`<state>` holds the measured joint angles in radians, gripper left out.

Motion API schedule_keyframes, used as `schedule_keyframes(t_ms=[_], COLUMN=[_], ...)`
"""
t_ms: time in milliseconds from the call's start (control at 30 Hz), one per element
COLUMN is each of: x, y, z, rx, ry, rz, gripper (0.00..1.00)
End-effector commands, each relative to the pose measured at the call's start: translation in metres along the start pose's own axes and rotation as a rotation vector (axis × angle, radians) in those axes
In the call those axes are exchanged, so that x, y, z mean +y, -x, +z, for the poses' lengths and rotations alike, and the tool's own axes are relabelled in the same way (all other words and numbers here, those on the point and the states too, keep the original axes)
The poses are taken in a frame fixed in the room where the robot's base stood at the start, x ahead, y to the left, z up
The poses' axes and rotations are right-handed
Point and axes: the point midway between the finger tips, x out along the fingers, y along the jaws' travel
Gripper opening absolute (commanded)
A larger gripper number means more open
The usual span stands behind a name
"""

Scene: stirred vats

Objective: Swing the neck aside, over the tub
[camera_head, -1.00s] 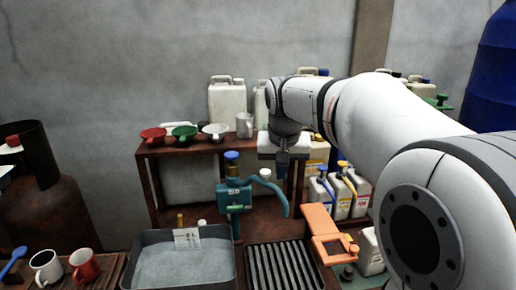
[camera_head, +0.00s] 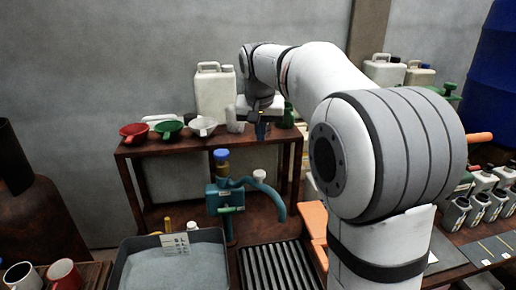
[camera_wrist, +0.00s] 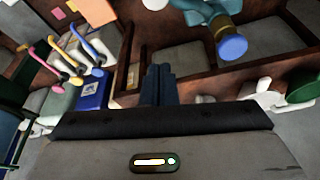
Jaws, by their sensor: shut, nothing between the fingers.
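The teal tap (camera_head: 225,198) with a blue cap (camera_head: 221,155) stands behind the tub. Its curved neck (camera_head: 270,193) with a pale knob points right and bends down above the slatted rack, not over the tub. The grey tub (camera_head: 118,272) with pale grey contents is at the front left. My gripper (camera_head: 262,132) is shut and empty, above and behind the neck and apart from it. In the wrist view the shut fingers (camera_wrist: 158,72) show with nothing between them. There the tap's blue cap (camera_wrist: 232,47) is beyond them, and the neck is partly cut off at the top edge.
A wooden shelf (camera_head: 180,147) behind the tap holds red, green and white funnels and a white jug (camera_head: 214,92). The slatted rack (camera_head: 275,270) is right of the tub. Several small bottles stand at the far right. Mugs are at the front left.

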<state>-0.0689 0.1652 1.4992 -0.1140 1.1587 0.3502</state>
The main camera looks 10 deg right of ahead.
Motion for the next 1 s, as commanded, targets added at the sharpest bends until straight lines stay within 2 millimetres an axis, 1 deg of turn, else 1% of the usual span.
schedule_keyframes(t_ms=[167, 300, 467, 533, 700, 833, 1000], x=[0.003, 0.003, 0.003, 0.003, 0.004, 0.004, 0.004], y=[-0.031, -0.062, -0.094, -0.086, -0.08, -0.079, -0.079], z=[0.0, 0.0, 0.0, 0.011, 0.03, 0.036, 0.037], rx=[-0.005, -0.005, -0.005, 0.0, 0.001, 0.0, 0.0], ry=[-0.004, -0.004, -0.004, -0.002, -0.006, -0.006, -0.007], rz=[0.003, 0.004, 0.004, 0.002, 0.002, 0.002, 0.002], gripper=[0.0, 0.0, 0.0, 0.0, 0.0, 0.0, 0.0])
